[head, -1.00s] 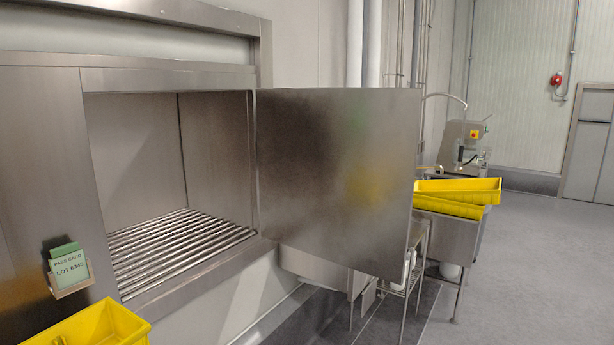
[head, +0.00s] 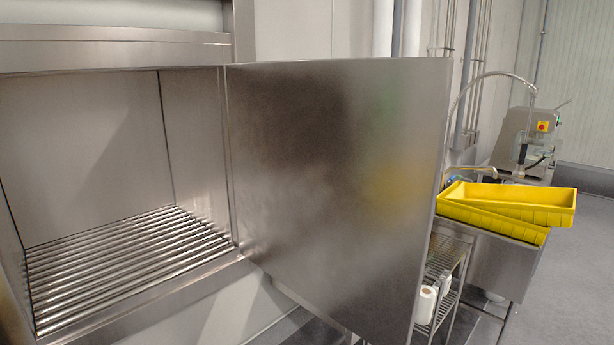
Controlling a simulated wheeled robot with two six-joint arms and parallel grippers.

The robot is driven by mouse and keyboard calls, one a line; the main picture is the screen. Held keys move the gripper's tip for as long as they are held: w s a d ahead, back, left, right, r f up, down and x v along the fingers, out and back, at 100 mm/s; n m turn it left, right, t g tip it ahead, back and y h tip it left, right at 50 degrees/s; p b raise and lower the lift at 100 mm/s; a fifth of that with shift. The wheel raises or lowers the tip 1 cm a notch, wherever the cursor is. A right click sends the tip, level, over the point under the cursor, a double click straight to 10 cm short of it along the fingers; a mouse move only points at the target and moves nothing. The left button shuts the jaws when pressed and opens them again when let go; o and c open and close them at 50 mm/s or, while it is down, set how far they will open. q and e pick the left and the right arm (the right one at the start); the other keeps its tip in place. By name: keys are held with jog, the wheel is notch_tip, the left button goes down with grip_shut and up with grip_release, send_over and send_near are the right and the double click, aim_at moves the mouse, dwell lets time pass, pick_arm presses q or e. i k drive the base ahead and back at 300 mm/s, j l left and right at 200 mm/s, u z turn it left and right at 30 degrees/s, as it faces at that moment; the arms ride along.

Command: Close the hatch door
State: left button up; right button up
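The hatch door (head: 330,175) is a flat stainless steel panel in the middle of the head view. It stands wide open, hinged at the right side of the hatch opening and swung out toward me. The hatch opening (head: 95,165) on the left shows an empty steel chamber with a floor of metal rollers (head: 130,255). No handle or latch shows on the visible face of the door. Neither of my grippers is in view.
To the right behind the door stand a steel sink (head: 505,270) with stacked yellow crates (head: 510,205) on it, a wire rack (head: 450,270) with white rolls, and a machine (head: 530,140) with a red button. Open grey floor (head: 580,280) lies at the far right.

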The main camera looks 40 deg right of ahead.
aim_at(336, 162)
jog(key=l+u, duration=0.1)
jog(key=l, duration=0.65)
jog(key=l+u, duration=0.15)
jog(key=l, duration=0.65)
jog(key=l+u, duration=0.1)
jog(key=l, duration=0.65)
jog(key=l+u, duration=0.15)
jog(key=l, duration=0.6)
jog(key=k+l+u, duration=0.1)
jog(key=l, duration=0.65)
